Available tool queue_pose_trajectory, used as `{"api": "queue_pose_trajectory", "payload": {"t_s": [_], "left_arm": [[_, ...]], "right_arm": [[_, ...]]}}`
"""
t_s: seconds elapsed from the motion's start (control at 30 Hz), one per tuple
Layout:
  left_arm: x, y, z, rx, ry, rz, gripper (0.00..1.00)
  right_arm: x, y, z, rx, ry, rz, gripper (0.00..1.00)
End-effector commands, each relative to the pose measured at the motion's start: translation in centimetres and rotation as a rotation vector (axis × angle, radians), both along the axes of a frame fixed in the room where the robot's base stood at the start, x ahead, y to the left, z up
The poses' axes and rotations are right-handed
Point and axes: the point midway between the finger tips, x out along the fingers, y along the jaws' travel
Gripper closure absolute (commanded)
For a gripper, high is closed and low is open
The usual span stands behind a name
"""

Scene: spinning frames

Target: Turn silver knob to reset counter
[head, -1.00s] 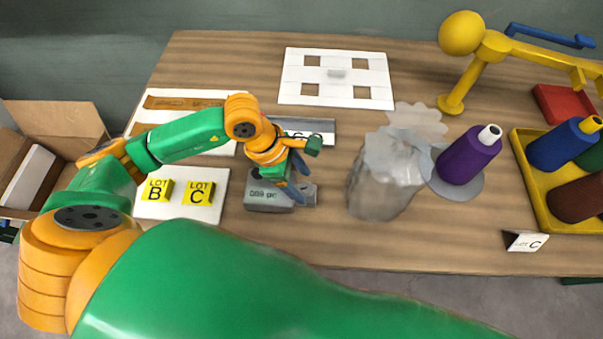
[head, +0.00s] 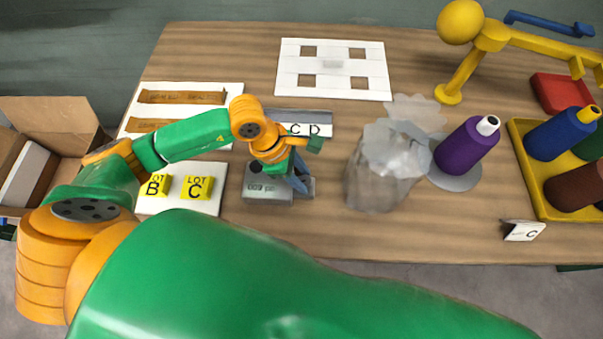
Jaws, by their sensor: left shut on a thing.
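The grey counter (head: 265,189) sits on the table left of the middle, with a small display whose digits are hard to read, ending in "pc". My left gripper (head: 297,181) reaches down over the counter's right side. Its dark fingers are shut at the place of the silver knob, which they hide from view. My right gripper is not in view.
Yellow lot blocks (head: 198,187) stand on a white card left of the counter. A crumpled clear bag (head: 383,172) and a purple cone (head: 467,146) stand to the right. A label holder (head: 305,124) lies just behind the gripper.

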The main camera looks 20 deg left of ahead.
Motion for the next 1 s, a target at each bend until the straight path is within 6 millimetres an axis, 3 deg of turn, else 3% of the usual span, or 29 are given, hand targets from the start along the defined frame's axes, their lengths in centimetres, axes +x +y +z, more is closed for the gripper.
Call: {"api": "queue_pose_trajectory", "payload": {"t_s": [0.47, 1.0], "left_arm": [[0.1, 0.0, -0.2, -0.002, -0.001, -0.055, 1.0], [0.5, 0.0, -0.6, 0.0, -0.004, -0.431, 1.0]], "right_arm": [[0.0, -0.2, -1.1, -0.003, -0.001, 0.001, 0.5], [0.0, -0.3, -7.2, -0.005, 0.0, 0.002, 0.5]]}}
